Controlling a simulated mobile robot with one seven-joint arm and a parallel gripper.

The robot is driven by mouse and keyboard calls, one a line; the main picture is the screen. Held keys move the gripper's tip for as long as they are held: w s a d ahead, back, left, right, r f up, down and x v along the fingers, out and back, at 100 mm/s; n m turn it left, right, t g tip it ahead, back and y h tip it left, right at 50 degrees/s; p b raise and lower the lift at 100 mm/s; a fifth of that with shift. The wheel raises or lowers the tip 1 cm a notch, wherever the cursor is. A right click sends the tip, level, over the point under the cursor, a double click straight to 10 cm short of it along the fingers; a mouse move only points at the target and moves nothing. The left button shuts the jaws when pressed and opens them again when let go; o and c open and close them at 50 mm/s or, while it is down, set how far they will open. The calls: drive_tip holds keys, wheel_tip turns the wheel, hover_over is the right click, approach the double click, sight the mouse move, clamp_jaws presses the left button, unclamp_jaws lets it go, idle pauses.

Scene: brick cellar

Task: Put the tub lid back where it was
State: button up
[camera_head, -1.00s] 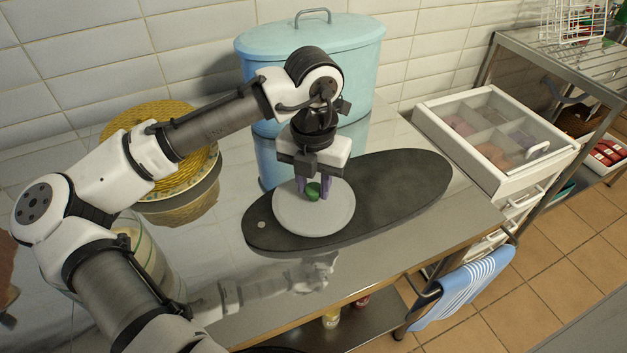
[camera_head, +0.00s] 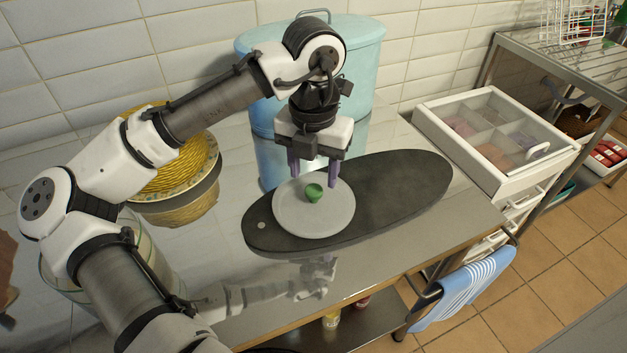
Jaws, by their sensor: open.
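The fingers appear clear of the knob. A round glass tub (camera_head: 48,272) at the left is mostly hidden behind my arm, so its top and contents cannot be made out.
A large light-blue bin (camera_head: 370,50) with a handled lid stands behind the board. A yellow woven basket (camera_head: 175,165) is on the left. A white compartment box (camera_head: 490,180) stands at the right. The metal counter (camera_head: 380,262) is clear in front of the board.

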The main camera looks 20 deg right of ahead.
sight(313, 189)
wheel_tip(313, 189, up, 8)
drive_tip(key=shift+r, duration=0.2)
